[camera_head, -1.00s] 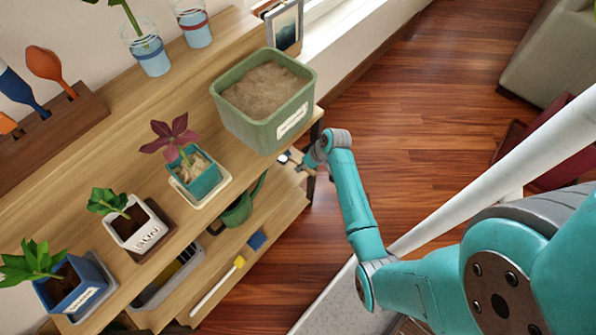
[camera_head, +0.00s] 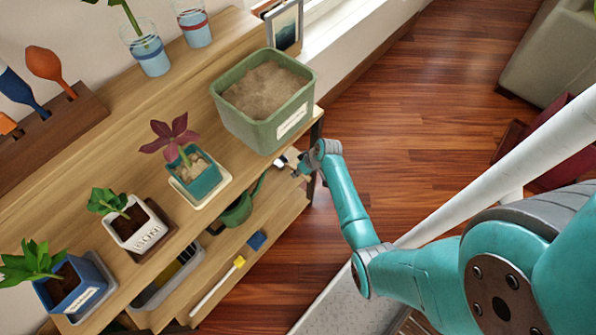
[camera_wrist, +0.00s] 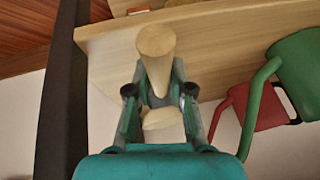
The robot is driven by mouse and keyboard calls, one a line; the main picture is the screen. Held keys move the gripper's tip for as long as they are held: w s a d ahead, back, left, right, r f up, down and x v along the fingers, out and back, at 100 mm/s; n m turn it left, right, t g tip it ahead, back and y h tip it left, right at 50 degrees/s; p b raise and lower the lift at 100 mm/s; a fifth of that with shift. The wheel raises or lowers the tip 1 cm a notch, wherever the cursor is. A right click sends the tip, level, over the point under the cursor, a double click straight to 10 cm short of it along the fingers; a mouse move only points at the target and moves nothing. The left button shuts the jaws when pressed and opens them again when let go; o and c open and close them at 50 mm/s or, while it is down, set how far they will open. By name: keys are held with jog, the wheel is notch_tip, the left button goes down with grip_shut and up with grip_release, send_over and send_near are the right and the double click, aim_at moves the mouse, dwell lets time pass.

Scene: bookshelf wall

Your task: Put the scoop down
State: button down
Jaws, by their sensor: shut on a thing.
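The scoop is in my gripper (camera_wrist: 157,95). Its pale wooden handle (camera_wrist: 155,45) stands up between the two fingers in the wrist view, and a paler rounded part shows lower down between them. In the head view my gripper (camera_head: 299,166) is at the right end of the shelf unit, below the top board and beside the green planter of soil. A small pale part of the scoop (camera_head: 289,157) shows there, and the rest is hidden. The lower shelf board (camera_wrist: 215,50) lies behind the handle in the wrist view. I cannot tell whether the scoop touches it.
A green watering can (camera_head: 237,210) stands on the lower shelf; in the wrist view a red can (camera_wrist: 265,108) is beside it. The green planter (camera_head: 250,128) and potted plants fill the top board's front. A dark shelf post (camera_head: 316,140) is close to my gripper.

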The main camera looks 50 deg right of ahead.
jog(key=shift+f, duration=0.1)
jog(key=c, duration=1)
grip_release()
jog(key=shift+c, duration=0.2)
jog(key=v, duration=1.2)
jog(key=s+a+m+t+h, duration=0.1)
jog(key=s+a+t+h, duration=0.2)
jog(key=s+a, duration=1.15)
jog(key=s+a+r+t, duration=0.2)
jog(key=s+a+r, duration=0.1)
jog(key=r, duration=0.6)
jog(key=s+a+r+t, duration=0.2)
jog(key=s+a+r, duration=0.1)
jog(key=s+r, duration=0.3)
jog(key=s+a+r+n+t, duration=0.1)
jog(key=s+a+r+t, duration=0.2)
jog(key=r, duration=0.8)
jog(key=shift+s+a+r+y, duration=0.3)
jog(key=shift+s+y, duration=0.1)
jog(key=shift+s, duration=0.75)
